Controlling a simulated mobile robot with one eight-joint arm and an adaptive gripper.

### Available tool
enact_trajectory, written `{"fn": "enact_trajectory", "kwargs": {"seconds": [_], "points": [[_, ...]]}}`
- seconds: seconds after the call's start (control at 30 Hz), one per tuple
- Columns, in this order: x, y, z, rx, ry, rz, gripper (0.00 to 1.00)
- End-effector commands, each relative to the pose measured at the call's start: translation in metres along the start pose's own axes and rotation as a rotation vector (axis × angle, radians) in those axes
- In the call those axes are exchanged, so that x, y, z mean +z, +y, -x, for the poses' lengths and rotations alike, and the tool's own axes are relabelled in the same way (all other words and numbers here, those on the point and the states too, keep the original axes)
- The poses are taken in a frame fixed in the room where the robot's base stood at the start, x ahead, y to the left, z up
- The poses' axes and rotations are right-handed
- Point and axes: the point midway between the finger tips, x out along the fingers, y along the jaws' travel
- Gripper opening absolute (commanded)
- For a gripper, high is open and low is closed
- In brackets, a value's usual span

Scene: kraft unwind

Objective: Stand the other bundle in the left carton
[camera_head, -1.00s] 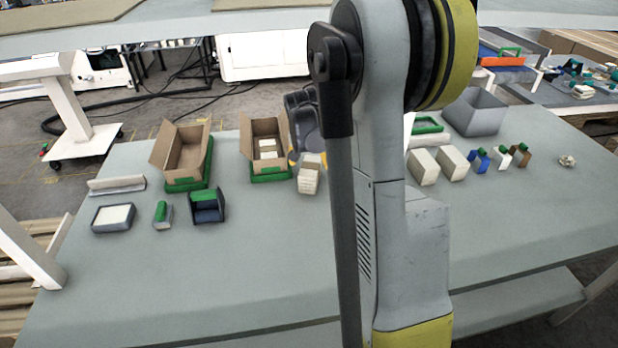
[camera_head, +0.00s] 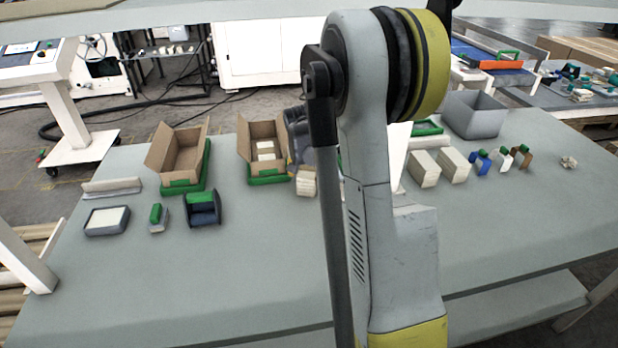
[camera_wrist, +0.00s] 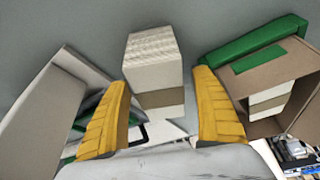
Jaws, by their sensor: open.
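A cream paper bundle with a brown band (camera_wrist: 155,62) stands on the table, between the yellow fingers of my open gripper (camera_wrist: 161,80) in the wrist view. I cannot tell whether the fingers touch it. In the head view the lower part of this bundle (camera_head: 306,185) shows below my dark gripper (camera_head: 301,145). The left carton (camera_head: 163,155) is brown, open-topped and on a green base; no bundle shows inside. The right carton (camera_head: 250,140) holds pale bundles and stands just left of my gripper; it also shows in the wrist view (camera_wrist: 225,85).
A dark tray (camera_head: 107,221), a green-topped tool (camera_head: 157,218) and a dark-blue holder (camera_head: 203,208) lie in front of the left carton. Two cream blocks (camera_head: 437,167) and a grey bin (camera_head: 475,115) stand right of my arm. The table's front is clear.

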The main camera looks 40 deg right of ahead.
Motion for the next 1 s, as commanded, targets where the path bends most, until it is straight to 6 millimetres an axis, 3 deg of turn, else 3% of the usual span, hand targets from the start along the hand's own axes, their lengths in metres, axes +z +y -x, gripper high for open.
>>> {"fn": "enact_trajectory", "kwargs": {"seconds": [0.37, 0.5, 0.57, 0.67, 0.7, 1.0], "points": [[0.0006, 0.0000, -0.0014, 0.000, 0.000, 0.000, 0.74], [0.0006, 0.0000, -0.0014, 0.000, 0.000, 0.000, 0.31], [0.0006, 0.0000, -0.0014, 0.000, 0.000, 0.000, 0.15], [0.0007, 0.0000, -0.0014, 0.000, 0.000, 0.000, 0.15], [0.0006, 0.0000, -0.0014, 0.000, 0.000, 0.000, 0.10], [-0.0007, 0.0000, 0.0018, 0.000, 0.000, 0.000, 0.10]]}}
